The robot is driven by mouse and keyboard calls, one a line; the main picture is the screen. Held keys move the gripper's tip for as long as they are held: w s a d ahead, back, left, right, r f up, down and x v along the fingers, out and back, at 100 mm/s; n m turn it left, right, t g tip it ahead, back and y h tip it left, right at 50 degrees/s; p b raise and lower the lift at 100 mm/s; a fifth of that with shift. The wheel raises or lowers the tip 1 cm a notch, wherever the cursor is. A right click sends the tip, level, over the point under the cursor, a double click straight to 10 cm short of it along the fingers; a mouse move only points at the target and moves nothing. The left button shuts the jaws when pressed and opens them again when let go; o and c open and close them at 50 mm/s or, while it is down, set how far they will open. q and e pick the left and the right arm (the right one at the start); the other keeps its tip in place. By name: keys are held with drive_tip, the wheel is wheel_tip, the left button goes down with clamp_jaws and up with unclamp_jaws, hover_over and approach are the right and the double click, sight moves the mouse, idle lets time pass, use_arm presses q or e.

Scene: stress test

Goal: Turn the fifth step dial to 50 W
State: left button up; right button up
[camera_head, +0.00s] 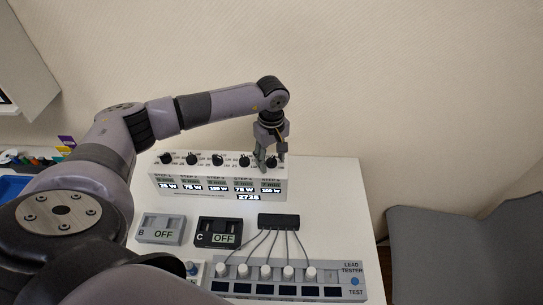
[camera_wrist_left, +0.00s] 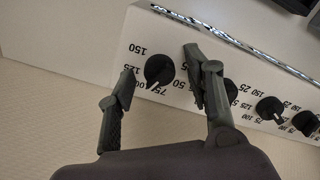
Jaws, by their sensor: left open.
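The white step box (camera_head: 205,190) stands on the table with a row of black dials on top and lit readouts on its front. My left gripper (camera_head: 270,165) points down at the fifth dial (camera_head: 271,162), at the right end of the row. In the left wrist view the gripper (camera_wrist_left: 158,60) is open, with one finger on each side of this dial (camera_wrist_left: 159,69). A gap shows between the dial and the left finger. The dial's white pointer points down, near the printed 75. The fifth readout (camera_head: 271,189) is small and seems to read 100 W. My right gripper is not in view.
In front of the box lie a grey device B (camera_head: 160,229), a black device C (camera_head: 218,232) showing OFF, and a lead tester (camera_head: 350,280) with several cabled plugs. The other step dials (camera_wrist_left: 271,109) stand close beside the right finger. A grey chair (camera_head: 440,240) is at the right.

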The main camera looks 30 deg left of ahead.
use_arm(q)
drive_tip(key=shift+c, duration=0.6)
drive_tip(key=shift+c, duration=1.3)
clamp_jaws()
